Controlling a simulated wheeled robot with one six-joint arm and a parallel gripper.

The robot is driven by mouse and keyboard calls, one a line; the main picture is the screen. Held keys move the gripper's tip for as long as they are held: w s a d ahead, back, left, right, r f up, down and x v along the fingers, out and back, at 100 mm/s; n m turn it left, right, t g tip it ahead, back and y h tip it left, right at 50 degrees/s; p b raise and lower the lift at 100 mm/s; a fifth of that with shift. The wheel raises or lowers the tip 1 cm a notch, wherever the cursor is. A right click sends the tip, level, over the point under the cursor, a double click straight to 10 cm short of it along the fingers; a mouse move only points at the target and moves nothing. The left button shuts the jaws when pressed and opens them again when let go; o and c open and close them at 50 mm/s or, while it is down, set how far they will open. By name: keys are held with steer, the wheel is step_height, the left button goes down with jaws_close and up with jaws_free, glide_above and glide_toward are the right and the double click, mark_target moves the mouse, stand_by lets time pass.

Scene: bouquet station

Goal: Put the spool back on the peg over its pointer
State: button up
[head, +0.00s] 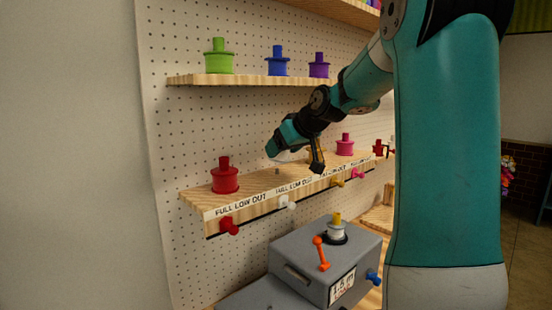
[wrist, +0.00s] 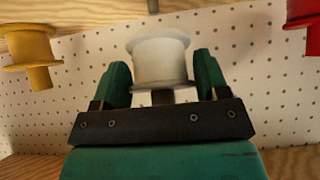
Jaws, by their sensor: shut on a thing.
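My gripper (wrist: 160,90) is shut on a white spool (wrist: 160,58), with one green finger on each side. The wrist picture looks upside down. In the head view the white spool (head: 287,156) shows only partly under my gripper, just above the lower shelf (head: 257,181). A short bare peg (head: 277,170) stands on that shelf below it; a peg tip (wrist: 153,5) shows at the wrist view's top edge, apart from the spool. The white pointer (head: 289,202) sticks out from the shelf front between the red pointer (head: 229,226) and the yellow pointer (head: 337,182).
A red spool (head: 225,176) stands left of the bare peg; a yellow spool (wrist: 30,57) stands on the other side. A pink spool (head: 345,145) is farther along. The upper shelf (head: 210,80) holds several spools. A grey machine (head: 300,265) with an orange lever (head: 320,253) stands below.

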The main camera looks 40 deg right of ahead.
steer(key=shift+w+f, duration=0.25)
steer(key=shift+f, duration=0.55)
steer(key=shift+w+f+p, duration=0.1)
steer(key=shift+w+p, duration=0.2)
steer(key=shift+p, duration=0.65)
steer(key=shift+w+r+g+p, duration=0.2)
steer(key=shift+w+g+p, duration=0.1)
steer(key=shift+g+p, duration=0.65)
steer(key=shift+a+g+p, duration=0.1)
steer(key=shift+g+p, duration=0.25)
steer(key=shift+p, duration=0.45)
steer(key=shift+w+f+g+p, duration=0.1)
steer(key=shift+w+g+p, duration=0.1)
steer(key=shift+g+p, duration=0.25)
steer(key=shift+s+f, duration=0.1)
steer(key=shift+f, duration=1.1)
steer(key=shift+f, duration=0.1)
steer(key=o, duration=1)
